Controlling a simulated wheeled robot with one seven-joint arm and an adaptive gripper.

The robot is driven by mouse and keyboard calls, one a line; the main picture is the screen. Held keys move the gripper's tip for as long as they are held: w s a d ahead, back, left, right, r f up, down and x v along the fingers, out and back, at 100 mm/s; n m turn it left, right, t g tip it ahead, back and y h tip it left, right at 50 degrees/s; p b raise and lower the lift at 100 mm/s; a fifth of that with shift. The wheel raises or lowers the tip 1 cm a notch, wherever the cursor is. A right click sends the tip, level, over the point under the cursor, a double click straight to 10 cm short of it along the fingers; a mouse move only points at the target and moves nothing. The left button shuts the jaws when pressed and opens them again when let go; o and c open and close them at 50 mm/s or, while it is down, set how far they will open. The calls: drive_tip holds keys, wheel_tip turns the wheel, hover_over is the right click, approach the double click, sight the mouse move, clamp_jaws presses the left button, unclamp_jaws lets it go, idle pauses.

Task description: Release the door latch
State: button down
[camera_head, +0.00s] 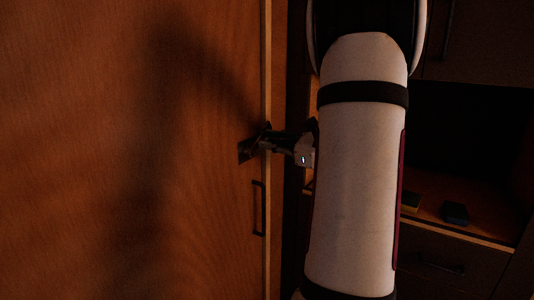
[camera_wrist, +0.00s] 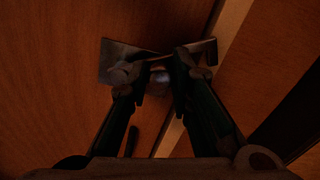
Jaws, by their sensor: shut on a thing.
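A brown wooden door (camera_head: 150,150) fills the left of the head view, and its surface also shows in the wrist view (camera_wrist: 50,80). A metal latch (camera_wrist: 112,60) sits at the door's edge; it has plates on both sides and a shiny rounded piece in the middle. My gripper (camera_wrist: 155,75) is at the latch, with one finger on each side of the middle piece, and is shut on it. In the head view my gripper (camera_head: 268,140) reaches the door edge from the right. The fingers hide part of the latch, and the picture is dim.
A dark bar handle (camera_head: 259,208) is on the door just below the latch. On the right are a wooden counter (camera_head: 480,225) with small dark items (camera_head: 455,213), and drawers (camera_head: 440,262) beneath it. My arm blocks the middle of the head view.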

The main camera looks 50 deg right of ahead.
sight(263, 139)
drive_tip(key=n+b, duration=0.3)
drive_tip(key=shift+w+a+r, duration=0.1)
drive_tip(key=shift+a+r, duration=0.15)
drive_tip(key=shift+a, duration=0.15)
drive_tip(key=n+b, duration=0.1)
drive_tip(key=b, duration=0.1)
drive_tip(key=a+n+b, duration=0.1)
drive_tip(key=n+b, duration=0.1)
drive_tip(key=b, duration=0.1)
drive_tip(key=shift+a+r+n, duration=0.1)
drive_tip(key=shift+r+n, duration=0.2)
drive_tip(key=shift+r, duration=0.05)
drive_tip(key=n+b, duration=0.2)
drive_tip(key=b, duration=0.1)
drive_tip(key=a+n+b, duration=0.1)
drive_tip(key=n+b, duration=0.1)
drive_tip(key=a+n+b, duration=0.1)
drive_tip(key=n+b, duration=0.1)
drive_tip(key=b, duration=0.1)
drive_tip(key=shift+s+a+r+b, duration=0.2)
drive_tip(key=shift+s+r+b, duration=0.05)
drive_tip(key=shift+r+b, duration=0.05)
drive_tip(key=c, duration=1.4)
unclamp_jaws()
drive_tip(key=shift+s+r, duration=0.1)
drive_tip(key=s, duration=0.8)
drive_tip(key=s+d, duration=0.1)
drive_tip(key=s, duration=0.2)
drive_tip(key=shift+s, duration=0.4)
